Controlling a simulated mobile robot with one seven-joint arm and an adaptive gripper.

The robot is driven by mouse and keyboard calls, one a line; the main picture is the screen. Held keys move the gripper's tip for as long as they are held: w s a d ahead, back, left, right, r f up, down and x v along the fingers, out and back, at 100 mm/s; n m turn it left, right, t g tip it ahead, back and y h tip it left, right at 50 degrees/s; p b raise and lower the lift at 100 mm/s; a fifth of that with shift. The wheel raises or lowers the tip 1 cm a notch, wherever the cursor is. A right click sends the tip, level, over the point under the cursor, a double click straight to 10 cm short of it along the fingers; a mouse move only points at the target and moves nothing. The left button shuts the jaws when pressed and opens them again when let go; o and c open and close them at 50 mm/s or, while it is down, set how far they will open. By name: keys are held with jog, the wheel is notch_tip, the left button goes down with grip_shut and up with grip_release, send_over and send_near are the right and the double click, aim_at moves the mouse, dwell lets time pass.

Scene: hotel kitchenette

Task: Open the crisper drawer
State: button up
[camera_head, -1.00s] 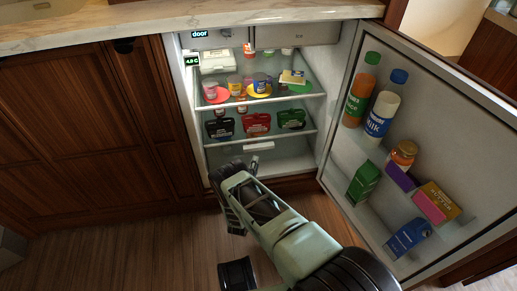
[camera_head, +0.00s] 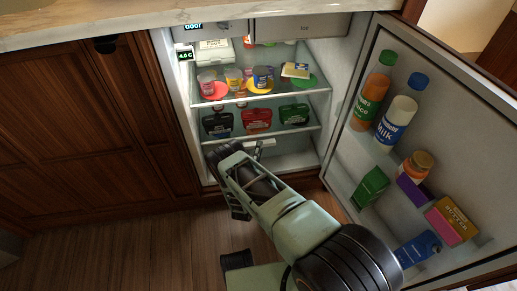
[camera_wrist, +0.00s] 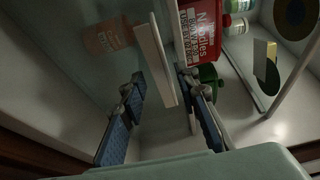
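The crisper drawer (camera_head: 290,160) is the pale, see-through bin at the bottom of the open fridge. It appears shut, with its front partly hidden by my gripper. Its white bar handle (camera_head: 268,143) shows just right of my gripper in the head view. In the wrist view the white handle (camera_wrist: 156,62) runs at a slant between my two fingers. My gripper (camera_head: 226,150) reaches in at the drawer's front, and its blue-padded fingers (camera_wrist: 160,88) are spread in the wrist view. I see gaps beside the handle; exact contact cannot be told.
The fridge door (camera_head: 345,170) stands open on the right, with bottles and cartons on it. Above the drawer, a glass shelf holds black, red (camera_head: 257,120) and green packs. Wooden cabinets (camera_head: 80,130) stand left. The floor in front of the cabinets is clear.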

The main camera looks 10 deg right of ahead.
grip_shut()
dwell(0.3)
jog(key=shift+s, duration=0.1)
